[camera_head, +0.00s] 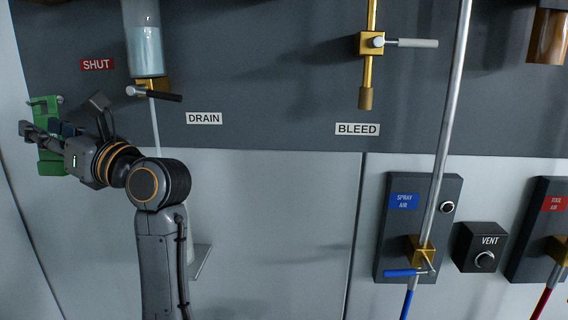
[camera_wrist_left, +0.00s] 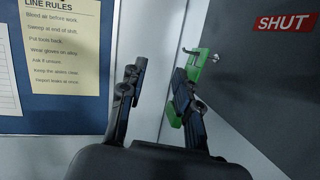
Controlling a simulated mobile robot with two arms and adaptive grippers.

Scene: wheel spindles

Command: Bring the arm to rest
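My left arm reaches up from the bottom left in the head view, with my left gripper (camera_head: 38,132) at the far left. In the left wrist view the two fingers of my left gripper (camera_wrist_left: 159,75) stand apart with only pale wall seen between them. A green bracket-like part (camera_head: 48,163) is by the fingers in the head view. In the left wrist view the green part (camera_wrist_left: 197,68) lies behind the right finger, partly hidden; I cannot tell whether they touch. My right gripper is not in view.
A drain valve with a black handle (camera_head: 160,95) hangs under a clear cylinder (camera_head: 146,52), right of the gripper. A brass bleed valve (camera_head: 372,44), a spray air panel (camera_head: 394,240) and a vent box (camera_head: 481,247) are farther right. A notice board (camera_wrist_left: 60,110) is at left in the wrist view.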

